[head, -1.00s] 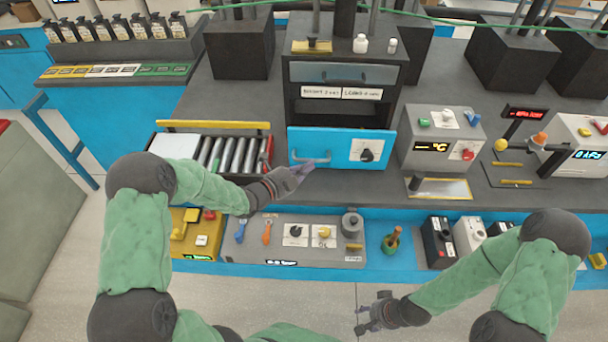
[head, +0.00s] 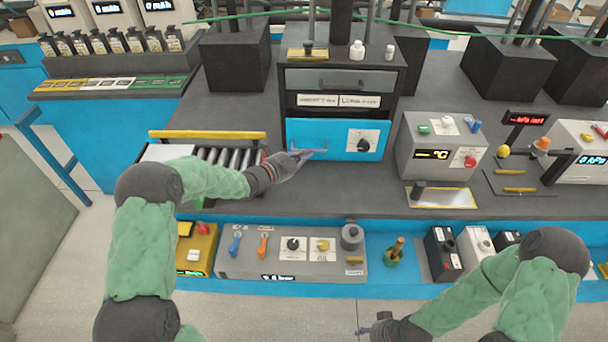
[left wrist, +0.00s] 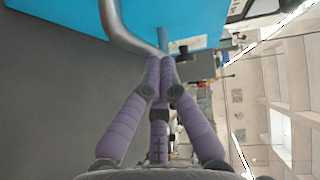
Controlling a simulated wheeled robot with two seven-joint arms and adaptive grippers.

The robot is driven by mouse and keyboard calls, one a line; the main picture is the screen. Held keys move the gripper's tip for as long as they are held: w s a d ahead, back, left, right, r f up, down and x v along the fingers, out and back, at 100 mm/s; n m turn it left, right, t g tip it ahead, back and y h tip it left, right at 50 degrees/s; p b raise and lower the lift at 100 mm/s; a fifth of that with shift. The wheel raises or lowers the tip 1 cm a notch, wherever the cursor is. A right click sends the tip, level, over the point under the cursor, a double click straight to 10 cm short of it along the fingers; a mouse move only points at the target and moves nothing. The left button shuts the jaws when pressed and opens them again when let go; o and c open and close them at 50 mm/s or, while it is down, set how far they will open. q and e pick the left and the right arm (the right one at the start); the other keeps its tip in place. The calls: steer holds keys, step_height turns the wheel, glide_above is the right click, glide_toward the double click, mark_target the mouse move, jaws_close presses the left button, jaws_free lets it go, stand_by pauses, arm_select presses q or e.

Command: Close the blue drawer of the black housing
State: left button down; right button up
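The black housing (head: 294,82) stands at the back middle of the bench. Its blue drawer (head: 328,129) has a bar handle (head: 318,151) at left and a dark knob on a white plate at right. The drawer front sits close to the housing face; I cannot tell whether it is flush. My left gripper (head: 304,157) is at the handle's left end. In the left wrist view, its purple fingers (left wrist: 160,62) meet at the tips beside the curved handle (left wrist: 126,32), with no clear grip on it. My right gripper (head: 372,331) is low at the picture's bottom edge, partly cut off.
A roller conveyor (head: 228,155) with a yellow rail lies left of the drawer. A grey temperature box (head: 441,146) stands to its right. A grey control panel (head: 330,263) is on the front ledge.

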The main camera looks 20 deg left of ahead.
mark_target(309, 139)
arm_select(q)
steer(key=w, duration=0.2)
steer(key=w+a, duration=0.1)
steer(key=w+b, duration=0.1)
steer(key=w, duration=0.1)
steer(key=shift+w+a+f, duration=0.1)
steer(key=shift+w+a, duration=0.2)
steer(key=shift+w, duration=0.05)
steer(key=shift+w+a+r, duration=0.1)
steer(key=shift+r, duration=0.1)
steer(key=shift+r, duration=0.1)
